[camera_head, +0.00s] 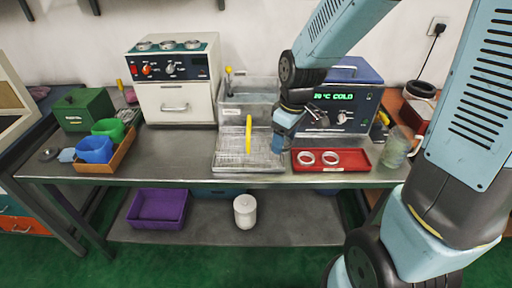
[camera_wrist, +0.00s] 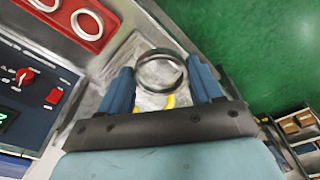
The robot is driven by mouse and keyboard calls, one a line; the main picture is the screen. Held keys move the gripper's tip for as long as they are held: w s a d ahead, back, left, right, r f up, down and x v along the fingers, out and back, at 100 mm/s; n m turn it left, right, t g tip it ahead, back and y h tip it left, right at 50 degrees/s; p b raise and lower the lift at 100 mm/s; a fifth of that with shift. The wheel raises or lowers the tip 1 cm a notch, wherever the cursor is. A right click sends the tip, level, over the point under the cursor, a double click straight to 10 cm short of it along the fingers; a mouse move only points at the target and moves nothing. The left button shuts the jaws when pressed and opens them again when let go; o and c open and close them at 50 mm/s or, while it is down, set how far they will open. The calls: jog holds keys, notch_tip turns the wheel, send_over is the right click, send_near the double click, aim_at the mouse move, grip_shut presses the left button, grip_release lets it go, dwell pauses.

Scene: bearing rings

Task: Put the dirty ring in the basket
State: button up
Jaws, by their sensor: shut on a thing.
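My gripper (camera_head: 279,143) is above the right side of the wire basket (camera_head: 232,161) with the yellow upright handle (camera_head: 248,135). In the wrist view, my gripper (camera_wrist: 165,88) is shut on a dark-grimed ring (camera_wrist: 140,72), held between its two blue fingers. The ring is hidden or too small to tell in the head view. Part of the yellow handle shows behind the ring in the wrist view (camera_wrist: 170,102). Two pale rings lie in the red tray (camera_head: 352,166) to the right of the basket: one left (camera_head: 306,158), one right (camera_head: 330,158).
A clear tank (camera_head: 250,112) stands behind the basket, and a blue machine with a green display (camera_head: 345,97) stands behind the red tray. A glass jar (camera_head: 397,147) is at the right. Blue (camera_head: 94,150) and green bins stand at the left; bare bench lies between.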

jog(key=w+a+f, duration=0.2)
jog(key=w+f, duration=0.2)
jog(key=w, duration=0.4)
send_over(265, 150)
jog(key=f, duration=0.5)
jog(key=shift+s+d+f, duration=0.1)
jog(key=shift+s+d, duration=0.15)
jog(key=shift+d, duration=0.1)
jog(key=shift+w+a+f, duration=0.1)
jog(key=shift+w+f, duration=0.1)
jog(key=shift+f, duration=1.65)
jog(key=o, duration=0.7)
jog(key=shift+o, duration=0.2)
